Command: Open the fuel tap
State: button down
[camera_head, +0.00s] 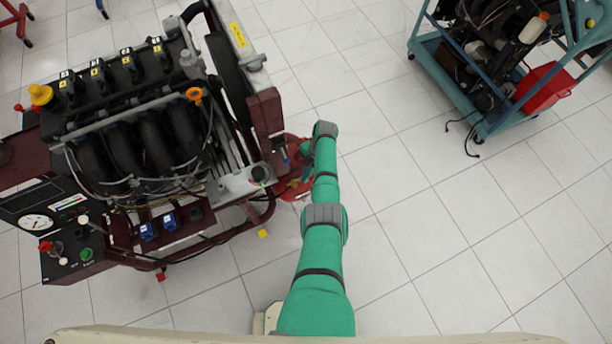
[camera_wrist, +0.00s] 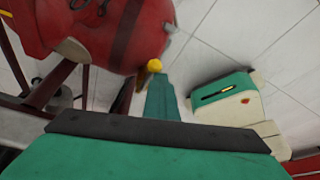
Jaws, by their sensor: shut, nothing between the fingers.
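A red tank (camera_head: 297,189) sits low at the right side of the engine trainer, partly hidden by my arm. In the wrist view the red tank (camera_wrist: 95,28) fills the upper left. A small round yellow knob (camera_wrist: 154,65) shows at its lower edge; it may be the fuel tap, but its handle position cannot be told. My gripper (camera_wrist: 158,76) is shut and empty, its green fingers pointing at the yellow knob. The tips look very close to it; whether they touch cannot be told. In the head view my gripper (camera_head: 303,170) is mostly hidden behind my wrist, beside the tank.
The engine trainer (camera_head: 130,130) with its dark red frame stands left of my arm. A teal trolley (camera_head: 450,75) stands at the upper right. The tiled floor between them is clear.

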jog(key=shift+w+r, duration=0.25)
jog(key=shift+w, duration=0.25)
jog(key=shift+w+r, duration=0.1)
jog(key=shift+r, duration=0.15)
jog(key=a+v, duration=0.2)
jog(key=v, duration=0.6)
jog(key=shift+d+r, duration=0.3)
jog(key=shift+r, duration=0.2)
jog(key=shift+f, duration=0.1)
